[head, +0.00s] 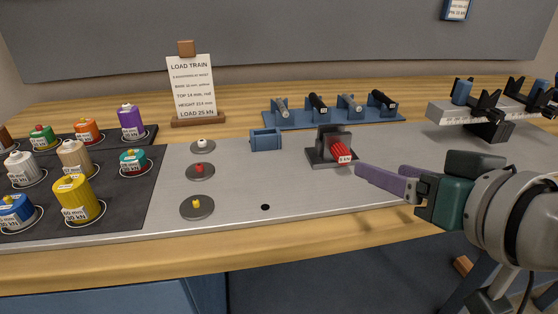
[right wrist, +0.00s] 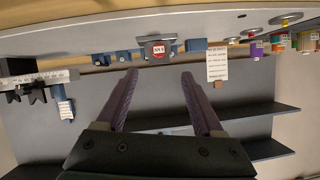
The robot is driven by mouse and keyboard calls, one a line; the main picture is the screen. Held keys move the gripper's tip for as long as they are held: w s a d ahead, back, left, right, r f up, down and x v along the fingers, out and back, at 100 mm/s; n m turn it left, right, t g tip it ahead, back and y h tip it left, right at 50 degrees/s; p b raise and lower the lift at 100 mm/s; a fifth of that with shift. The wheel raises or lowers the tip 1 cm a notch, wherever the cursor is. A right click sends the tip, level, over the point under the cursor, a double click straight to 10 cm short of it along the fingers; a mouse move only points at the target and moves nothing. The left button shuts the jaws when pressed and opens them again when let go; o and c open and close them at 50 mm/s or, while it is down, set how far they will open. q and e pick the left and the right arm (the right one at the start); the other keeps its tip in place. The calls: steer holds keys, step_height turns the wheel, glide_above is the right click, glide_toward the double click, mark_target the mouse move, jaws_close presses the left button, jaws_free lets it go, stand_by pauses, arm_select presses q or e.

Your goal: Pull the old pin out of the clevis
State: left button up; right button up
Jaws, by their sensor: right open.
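The old pin has a red ribbed head (head: 340,152) with a white label that seems to read 8 kN. It sits in the dark grey clevis (head: 333,138), which stands on a flat base on the grey plate. My right gripper (head: 360,172), with purple fingers, is open and empty just to the right of the red head, apart from it. In the right wrist view, upside down, the round red head (right wrist: 157,50) faces the camera in the clevis (right wrist: 150,40), beyond and between the open fingertips (right wrist: 158,75). The pin's shaft is hidden. My left gripper is not in view.
A blue rack (head: 335,121) with several pins stands behind the clevis. A blue block (head: 265,139) lies to its left, then three small discs. Several coloured weights stand on a dark mat (head: 130,195). A white beam (head: 450,110) stands at right. The plate's front middle is clear.

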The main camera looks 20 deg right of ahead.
mark_target(345, 159)
steer(key=shift+w+f, duration=0.25)
steer(key=shift+f, duration=0.35)
arm_select(q)
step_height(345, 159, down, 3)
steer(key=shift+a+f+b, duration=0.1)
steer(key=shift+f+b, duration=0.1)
steer(key=shift+b, duration=0.95)
arm_select(e)
steer(key=x, duration=0.9)
steer(key=shift+w+d+r, duration=0.1)
steer(key=shift+w+d, duration=0.1)
steer(key=shift+w, duration=0.25)
jaws_close()
steer(key=c, duration=0.7)
jaws_free()
jaws_close()
